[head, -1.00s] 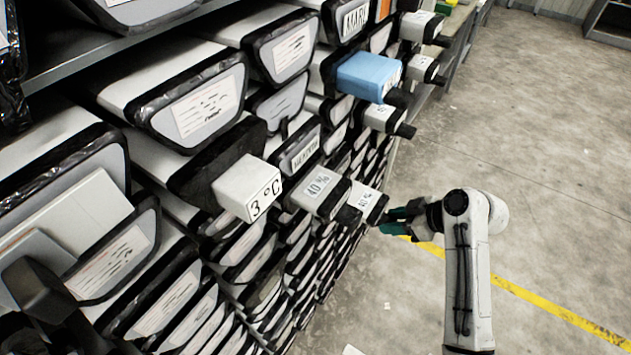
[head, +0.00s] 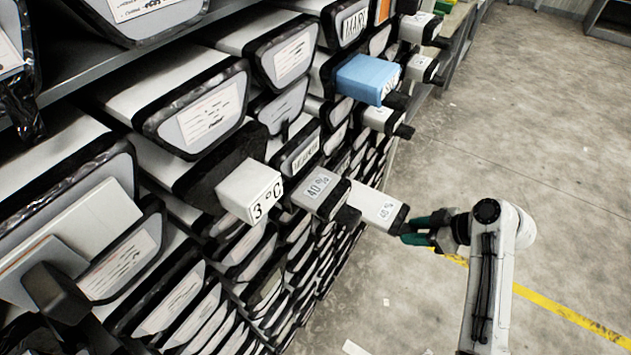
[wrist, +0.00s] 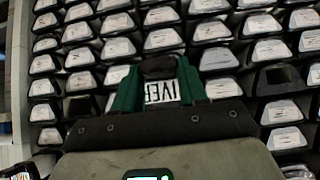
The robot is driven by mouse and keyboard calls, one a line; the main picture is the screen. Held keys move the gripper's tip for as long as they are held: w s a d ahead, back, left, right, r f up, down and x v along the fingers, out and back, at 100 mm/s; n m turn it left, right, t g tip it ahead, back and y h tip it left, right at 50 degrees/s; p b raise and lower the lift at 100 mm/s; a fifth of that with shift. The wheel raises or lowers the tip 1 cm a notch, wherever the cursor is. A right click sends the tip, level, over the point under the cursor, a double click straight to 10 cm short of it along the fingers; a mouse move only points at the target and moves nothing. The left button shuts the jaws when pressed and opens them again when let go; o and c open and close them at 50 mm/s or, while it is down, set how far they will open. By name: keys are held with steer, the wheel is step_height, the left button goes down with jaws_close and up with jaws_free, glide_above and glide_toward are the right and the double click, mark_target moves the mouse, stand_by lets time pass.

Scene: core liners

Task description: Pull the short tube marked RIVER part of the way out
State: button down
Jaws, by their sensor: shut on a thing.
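The short tube marked RIVER (head: 374,207) is a pale tube with a black end, sticking out of the rack; its top carries a small "40 %" label in the head view. In the wrist view its end label (wrist: 162,92) shows upside down, and only about "IVE" can be read between the green fingers. My gripper (head: 415,230) is at the tube's outer end, shut on its black end piece. In the wrist view my gripper (wrist: 160,72) has one finger on each side of that end. The tube's inner part is hidden in the rack.
A white "3 °C" block (head: 249,190) and a blue block (head: 368,78) sit on other tubes. Open concrete floor (head: 530,150) lies to the right.

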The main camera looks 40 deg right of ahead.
steer(key=c, duration=0.5)
jaws_free()
steer(key=shift+s+f, duration=0.1)
steer(key=v, duration=1.1)
steer(key=s+a+f+m+g+h, duration=0.1)
steer(key=a+f+g, duration=0.1)
steer(key=a, duration=0.4)
steer(key=s+a+f+m+g+h, duration=0.1)
steer(key=a+f+m+g, duration=0.1)
steer(key=a, duration=0.5)
steer(key=a+f+m+g+h, duration=0.1)
steer(key=a+f+g, duration=0.2)
steer(key=a+f, duration=0.2)
steer(key=shift+s+a+f, duration=0.3)
steer(key=shift+s+a, duration=0.1)
steer(key=shift+a, duration=0.3)
